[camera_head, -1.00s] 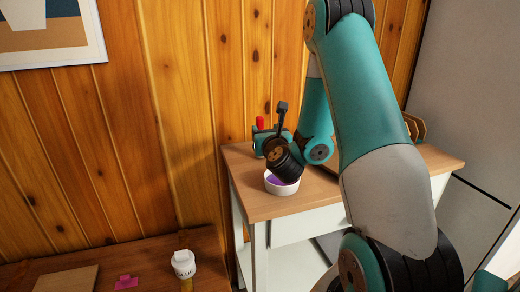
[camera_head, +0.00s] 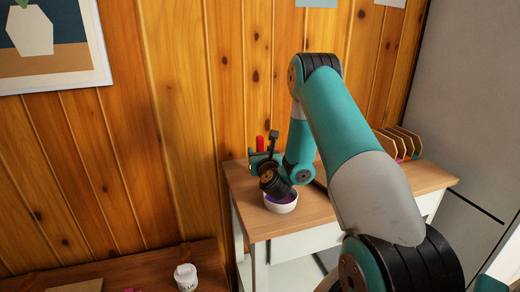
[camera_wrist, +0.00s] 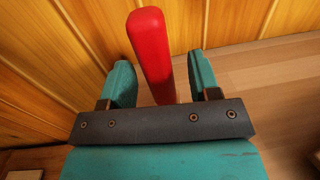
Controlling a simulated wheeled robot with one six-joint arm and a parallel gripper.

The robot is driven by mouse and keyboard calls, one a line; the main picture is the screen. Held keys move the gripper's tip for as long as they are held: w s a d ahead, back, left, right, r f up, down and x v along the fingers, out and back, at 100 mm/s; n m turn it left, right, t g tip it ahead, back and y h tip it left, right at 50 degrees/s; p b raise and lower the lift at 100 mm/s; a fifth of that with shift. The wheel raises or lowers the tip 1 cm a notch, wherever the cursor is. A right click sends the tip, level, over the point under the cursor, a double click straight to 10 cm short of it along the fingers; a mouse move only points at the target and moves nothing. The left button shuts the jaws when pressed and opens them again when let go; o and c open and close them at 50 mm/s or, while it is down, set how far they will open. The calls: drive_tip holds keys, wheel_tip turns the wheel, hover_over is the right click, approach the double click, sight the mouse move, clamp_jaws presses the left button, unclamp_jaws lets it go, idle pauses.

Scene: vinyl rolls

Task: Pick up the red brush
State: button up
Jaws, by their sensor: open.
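The red brush (camera_wrist: 150,50) stands upright between the two open fingers of my gripper (camera_wrist: 160,82) in the wrist view. Its lower part is hidden behind my gripper's dark crossbar. Bare space shows between the brush and the right finger, and a smaller gap on the left. In the head view the top of the red brush (camera_head: 260,143) shows at the back left of the white cabinet's wooden top (camera_head: 330,211). My gripper (camera_head: 262,158) is at the same spot there, partly hidden by my wrist.
A white bowl (camera_head: 282,207) with purple inside stands on the cabinet just in front of my wrist. A wooden rack (camera_head: 398,142) stands at the back right. The plank wall (camera_head: 170,120) is close behind the brush.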

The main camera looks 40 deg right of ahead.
drive_tip(key=shift+w+d+p, duration=0.2)
drive_tip(key=shift+w+p, duration=0.1)
drive_tip(key=shift+w, duration=0.05)
drive_tip(key=c, duration=1)
drive_tip(key=shift+r, duration=0.1)
wheel_tip(320, 180, up, 20)
drive_tip(key=p, duration=1.7)
drive_tip(key=shift+p, duration=0.35)
